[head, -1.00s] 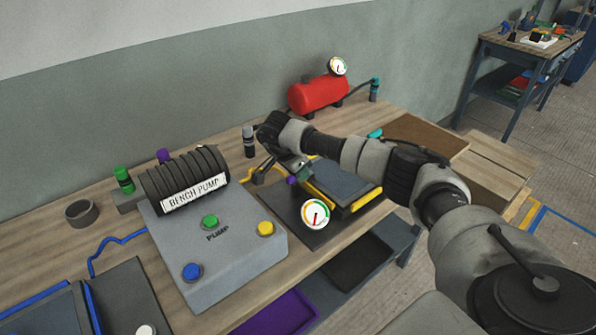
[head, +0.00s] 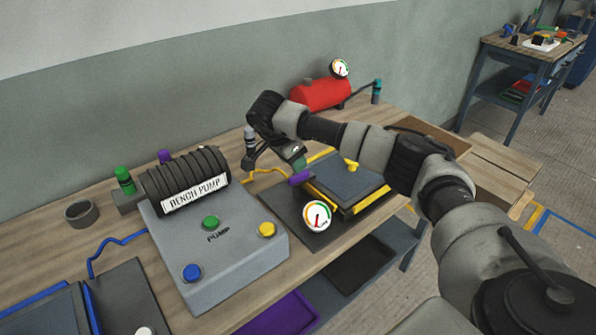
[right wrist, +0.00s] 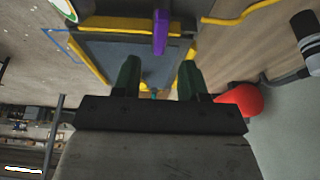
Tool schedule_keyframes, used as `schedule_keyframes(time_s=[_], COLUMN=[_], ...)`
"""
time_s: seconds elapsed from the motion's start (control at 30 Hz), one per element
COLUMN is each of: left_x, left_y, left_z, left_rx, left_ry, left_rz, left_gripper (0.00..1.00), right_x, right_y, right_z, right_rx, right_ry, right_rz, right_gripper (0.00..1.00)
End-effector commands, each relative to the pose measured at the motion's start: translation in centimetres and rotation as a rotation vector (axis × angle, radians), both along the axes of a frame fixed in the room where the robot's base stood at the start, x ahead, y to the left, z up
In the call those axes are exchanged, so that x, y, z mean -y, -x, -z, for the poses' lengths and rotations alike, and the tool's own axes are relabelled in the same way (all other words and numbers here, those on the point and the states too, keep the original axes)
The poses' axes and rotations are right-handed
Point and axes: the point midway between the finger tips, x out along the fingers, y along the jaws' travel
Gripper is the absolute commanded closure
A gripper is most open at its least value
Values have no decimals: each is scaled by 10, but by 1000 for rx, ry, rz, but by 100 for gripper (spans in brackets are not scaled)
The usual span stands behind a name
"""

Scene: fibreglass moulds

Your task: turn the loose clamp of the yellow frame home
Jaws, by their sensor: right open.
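The yellow frame (head: 372,201) lies around a dark grey panel (head: 352,184) on a black base plate on the bench. A purple clamp handle (head: 302,177) sits at its left side; in the right wrist view the handle (right wrist: 160,32) crosses the frame's yellow bar and points over the panel. A yellow knob (head: 351,163) shows at the far edge. My right gripper (head: 300,163) is open just above the purple handle. In the right wrist view its green fingers (right wrist: 157,62) are apart with nothing gripped. A small teal part (right wrist: 153,92) shows beyond them. My left gripper is not in view.
A gauge (head: 317,215) stands at the base plate's front. The grey bench pump (head: 235,262) is to the left. An open wooden box (head: 440,139) lies right, partly behind my arm.

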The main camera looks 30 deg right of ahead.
Motion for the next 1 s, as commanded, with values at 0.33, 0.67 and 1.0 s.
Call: schedule_keyframes(time_s=[0.33,0.67,1.0], left_x=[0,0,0], left_y=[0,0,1], left_z=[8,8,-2], left_rx=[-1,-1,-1], left_ry=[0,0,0], left_rz=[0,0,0], left_gripper=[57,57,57], right_x=[-18,-19,-19], right_y=[1,1,1], right_z=[-43,-45,-56], right_rx=[0,-1,0], right_ry=[-1,0,-1], right_rz=[0,0,0], right_gripper=[57,57,57])
